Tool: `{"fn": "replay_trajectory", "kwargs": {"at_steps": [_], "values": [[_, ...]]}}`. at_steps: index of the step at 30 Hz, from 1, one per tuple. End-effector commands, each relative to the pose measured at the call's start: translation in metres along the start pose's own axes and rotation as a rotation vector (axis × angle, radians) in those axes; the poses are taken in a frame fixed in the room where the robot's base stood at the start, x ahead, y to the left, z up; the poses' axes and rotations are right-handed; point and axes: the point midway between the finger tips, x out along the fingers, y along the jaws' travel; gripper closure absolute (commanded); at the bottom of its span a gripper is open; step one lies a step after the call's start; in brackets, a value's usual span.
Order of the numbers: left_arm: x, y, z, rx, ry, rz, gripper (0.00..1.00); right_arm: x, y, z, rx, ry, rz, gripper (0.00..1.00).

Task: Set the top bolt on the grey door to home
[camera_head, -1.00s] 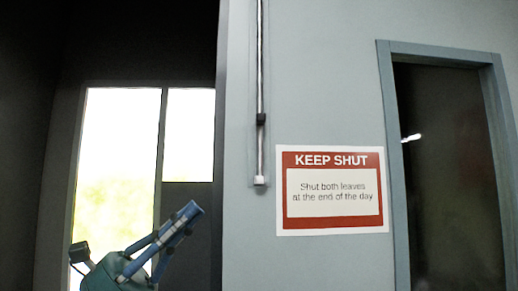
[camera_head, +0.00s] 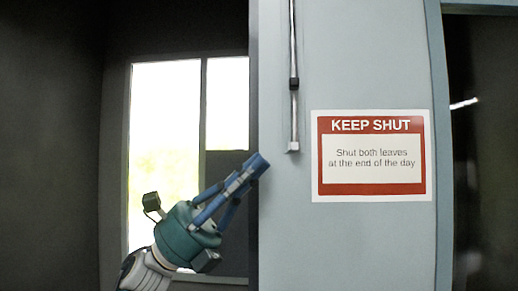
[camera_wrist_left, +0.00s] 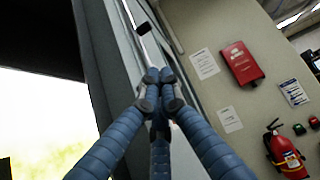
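The grey door (camera_head: 280,225) fills the middle of the head view, with its left edge beside a dark opening. The top bolt (camera_head: 291,40) is a thin vertical metal rod on this door, with a black piece (camera_head: 294,83) partway along and a pale lower end (camera_head: 293,147). In the left wrist view the bolt (camera_wrist_left: 131,14) runs up past the fingertips, with a dark block beside it. My left gripper (camera_head: 258,163) is just left of and slightly below the bolt's lower end, apart from it in the head view. Its fingertips are together (camera_wrist_left: 160,82), with nothing seen between them. My right gripper is out of view.
A red and white KEEP SHUT sign (camera_head: 371,155) is right of the bolt. A dark framed panel (camera_head: 485,150) stands at the far right. A bright window (camera_head: 165,130) is behind my left arm. The wrist view shows a red box (camera_wrist_left: 242,64) and a fire extinguisher (camera_wrist_left: 284,155).

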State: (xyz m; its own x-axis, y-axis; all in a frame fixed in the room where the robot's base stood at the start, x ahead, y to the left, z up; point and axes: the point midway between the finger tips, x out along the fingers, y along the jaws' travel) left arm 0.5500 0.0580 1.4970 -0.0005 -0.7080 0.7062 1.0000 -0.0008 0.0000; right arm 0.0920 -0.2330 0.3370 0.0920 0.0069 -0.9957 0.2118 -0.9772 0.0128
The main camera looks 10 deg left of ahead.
Motion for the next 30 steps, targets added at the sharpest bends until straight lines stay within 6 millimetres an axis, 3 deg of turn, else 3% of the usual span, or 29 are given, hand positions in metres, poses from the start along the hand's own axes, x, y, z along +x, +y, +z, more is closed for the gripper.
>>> {"fn": "replay_trajectory", "kwargs": {"at_steps": [6,12,18,30], "values": [[0.052,-0.001,0.005,0.0,0.0,-0.003,1.0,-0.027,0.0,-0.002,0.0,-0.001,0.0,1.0],[0.09,0.0,0.009,0.001,-0.001,0.001,1.0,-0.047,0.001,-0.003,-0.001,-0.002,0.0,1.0],[0.105,0.0,0.026,0.001,-0.001,0.001,1.0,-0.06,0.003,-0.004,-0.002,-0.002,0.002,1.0],[0.108,0.0,0.029,0.0,-0.001,0.001,1.0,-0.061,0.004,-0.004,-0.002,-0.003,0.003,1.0]]}}
